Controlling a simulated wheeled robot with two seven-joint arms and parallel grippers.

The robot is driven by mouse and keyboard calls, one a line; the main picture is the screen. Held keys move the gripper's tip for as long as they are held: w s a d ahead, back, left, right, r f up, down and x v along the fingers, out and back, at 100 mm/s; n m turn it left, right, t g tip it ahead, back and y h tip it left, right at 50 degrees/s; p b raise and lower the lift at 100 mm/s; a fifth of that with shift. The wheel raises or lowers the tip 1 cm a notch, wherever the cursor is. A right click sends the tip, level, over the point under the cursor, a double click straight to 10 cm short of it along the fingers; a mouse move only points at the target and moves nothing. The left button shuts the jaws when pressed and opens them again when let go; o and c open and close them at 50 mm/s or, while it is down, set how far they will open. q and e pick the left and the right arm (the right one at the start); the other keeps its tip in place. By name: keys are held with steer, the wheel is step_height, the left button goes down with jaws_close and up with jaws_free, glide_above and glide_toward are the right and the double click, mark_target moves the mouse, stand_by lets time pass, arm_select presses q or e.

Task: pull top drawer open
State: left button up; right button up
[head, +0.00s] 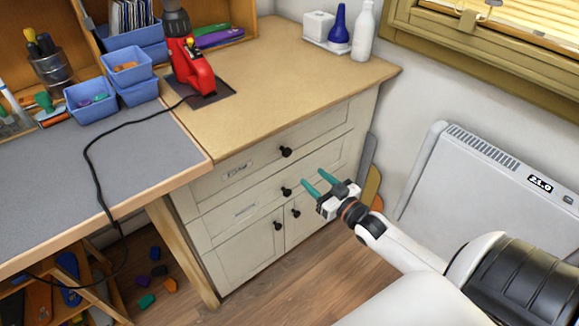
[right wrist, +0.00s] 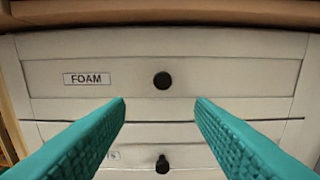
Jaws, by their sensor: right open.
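The top drawer (head: 325,130) of the cream cabinet has a round black knob (head: 286,152) and looks shut, flush with the cabinet front. In the right wrist view the drawer front (right wrist: 225,75) carries a FOAM label (right wrist: 87,79), and its knob (right wrist: 162,81) lies between and just beyond the teal fingertips. My right gripper (head: 313,177) is open and empty in front of the cabinet, apart from the knob. The second drawer's knob (right wrist: 162,164) shows lower down between the fingers. My left gripper is not in view.
A second drawer (head: 245,208) and cupboard doors (head: 245,252) sit below. The wooden worktop (head: 285,75) overhangs the drawer and holds a red tool (head: 195,72) and bottles. A white heater (head: 490,185) stands at the right. The floor (head: 290,295) before the cabinet is clear.

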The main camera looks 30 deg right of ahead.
mark_target(288, 153)
steer(key=w, duration=1.2)
steer(key=shift+a+r+b, duration=0.25)
steer(key=shift+r+b, duration=0.05)
steer(key=shift+b, duration=0.05)
steer(key=shift+c, duration=0.6)
jaws_close()
